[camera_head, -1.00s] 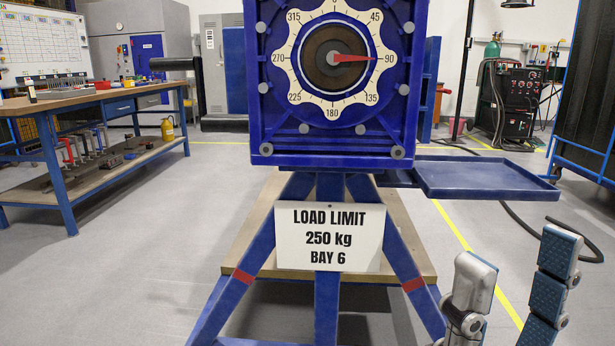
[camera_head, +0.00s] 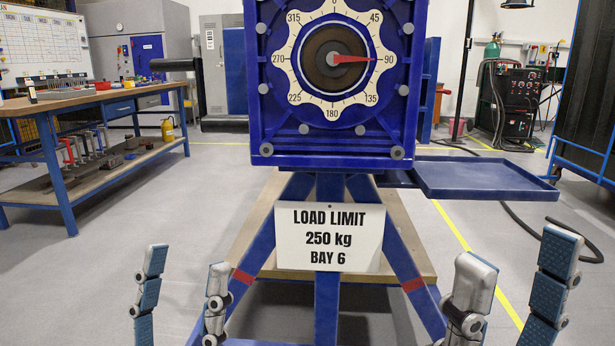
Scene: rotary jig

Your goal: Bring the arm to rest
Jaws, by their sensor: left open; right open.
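My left gripper (camera_head: 184,277) is at the lower left of the head view. Its two fingers stand upright and apart, with nothing between them. My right gripper (camera_head: 518,261) is at the lower right, also open and empty, its fingers pointing up. Both are in front of the blue rotary jig (camera_head: 325,153), apart by all appearance. The jig's white dial (camera_head: 292,82) carries degree numbers, and its red pointer (camera_head: 352,58) points right at 90. Most of both arms is out of view.
A white load limit sign (camera_head: 329,238) hangs on the jig's blue legs. An empty blue tray (camera_head: 484,178) sticks out at the jig's right. A workbench (camera_head: 80,104) stands at the left, a welding machine (camera_head: 519,102) at the back right. A dark hose lies on the right floor.

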